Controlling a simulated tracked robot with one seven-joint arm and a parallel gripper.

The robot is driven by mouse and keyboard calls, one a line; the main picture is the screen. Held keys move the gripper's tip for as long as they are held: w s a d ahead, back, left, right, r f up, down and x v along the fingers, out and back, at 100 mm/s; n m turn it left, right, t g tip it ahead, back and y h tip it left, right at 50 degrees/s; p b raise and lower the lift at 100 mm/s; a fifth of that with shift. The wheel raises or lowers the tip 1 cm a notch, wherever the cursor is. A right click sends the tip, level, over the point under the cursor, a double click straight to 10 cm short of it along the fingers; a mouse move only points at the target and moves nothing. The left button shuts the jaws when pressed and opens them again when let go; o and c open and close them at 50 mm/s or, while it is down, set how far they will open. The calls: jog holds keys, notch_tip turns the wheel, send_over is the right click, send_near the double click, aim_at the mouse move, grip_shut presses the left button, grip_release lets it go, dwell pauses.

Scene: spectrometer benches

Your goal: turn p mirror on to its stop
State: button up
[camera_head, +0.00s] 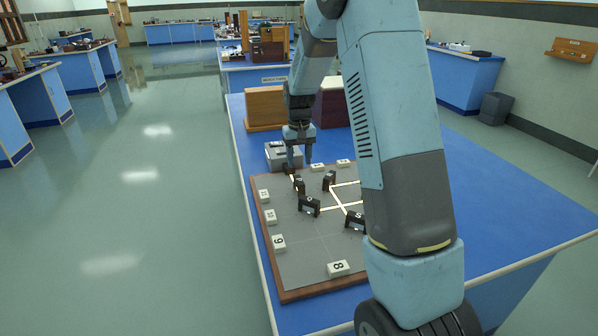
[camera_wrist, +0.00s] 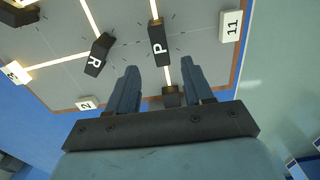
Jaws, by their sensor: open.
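The P mirror (camera_wrist: 157,43) is a dark block with a white letter P and a brownish face at its top end, standing on the grey board (camera_wrist: 130,18). A pale beam line runs along the board to it and another continues below it. My gripper (camera_wrist: 158,72) is open, with its two fingers apart just short of the P mirror, which lies beyond and between the fingertips. In the head view my gripper (camera_head: 299,165) is over the far left corner of the board. The P mirror's stop cannot be made out.
The R mirror (camera_wrist: 100,55) stands left of the P mirror. A dark block (camera_wrist: 171,96) sits between the finger bases. Numbered white blocks, such as 11 (camera_wrist: 232,25), line the edge. A grey box (camera_head: 276,155) and a wooden box (camera_head: 264,108) stand behind the board.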

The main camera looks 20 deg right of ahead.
notch_tip(320, 180, up, 6)
jog(key=shift+r, duration=0.15)
dwell(0.4)
jog(key=s+r+t, duration=0.3)
jog(key=s+r, duration=1.1)
jog(key=s, duration=0.4)
jog(key=s+r+t, duration=0.1)
jog(key=s+t, duration=0.1)
jog(key=s, duration=1.7)
jog(key=shift+a+t, duration=0.25)
jog(key=shift+t, duration=0.05)
